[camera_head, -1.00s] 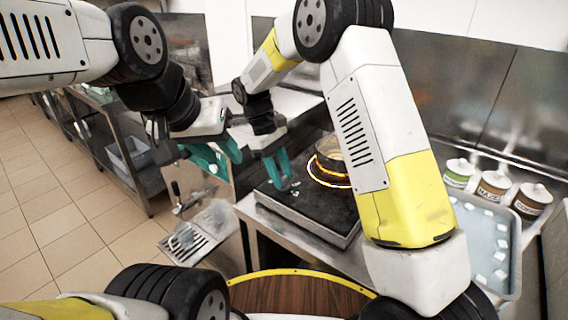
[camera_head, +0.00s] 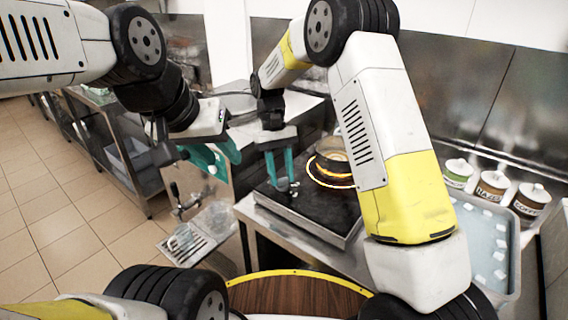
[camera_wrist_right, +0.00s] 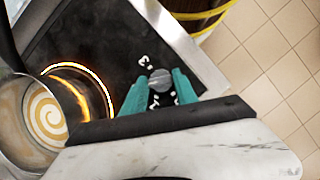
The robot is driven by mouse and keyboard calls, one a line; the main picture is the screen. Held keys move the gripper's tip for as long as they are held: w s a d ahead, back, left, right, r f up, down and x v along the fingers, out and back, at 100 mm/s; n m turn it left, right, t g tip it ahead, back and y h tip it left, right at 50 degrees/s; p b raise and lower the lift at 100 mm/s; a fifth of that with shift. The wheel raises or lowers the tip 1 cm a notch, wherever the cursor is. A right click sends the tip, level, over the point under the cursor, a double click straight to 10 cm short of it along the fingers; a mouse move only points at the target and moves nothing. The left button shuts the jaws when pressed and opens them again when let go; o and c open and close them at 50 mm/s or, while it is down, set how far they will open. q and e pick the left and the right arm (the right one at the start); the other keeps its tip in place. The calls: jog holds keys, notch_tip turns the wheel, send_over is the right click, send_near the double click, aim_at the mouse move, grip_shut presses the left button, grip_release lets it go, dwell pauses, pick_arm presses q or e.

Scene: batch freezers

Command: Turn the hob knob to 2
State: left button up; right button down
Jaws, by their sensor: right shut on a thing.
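The hob (camera_head: 318,217) is a black plate with a steel edge on a metal counter. Its small round grey knob (camera_wrist_right: 160,80) shows in the right wrist view with white markings around it; a "3" is readable up and left of the knob, and the other marks are partly hidden. My right gripper (camera_head: 283,187) reaches down to the hob's left part, and its teal fingers are shut on the knob, one on each side. My left gripper (camera_head: 231,170) hangs in the air left of the hob, empty, its teal fingers apart.
A pot (camera_head: 332,157) with a cream-and-brown swirl inside stands on a glowing orange ring, close to my right gripper. A blue tray (camera_head: 482,245) with white cubes and several lidded jars (camera_head: 492,185) are at the right. A drip grate (camera_head: 190,243) lies left of the counter.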

dwell(0.3)
jog(key=c, duration=1)
grip_release()
jog(key=shift+o, duration=0.2)
jog(key=shift+r, duration=0.1)
jog(key=v, duration=0.7)
jog(key=shift+r, duration=0.3)
jog(key=shift+w, duration=0.1)
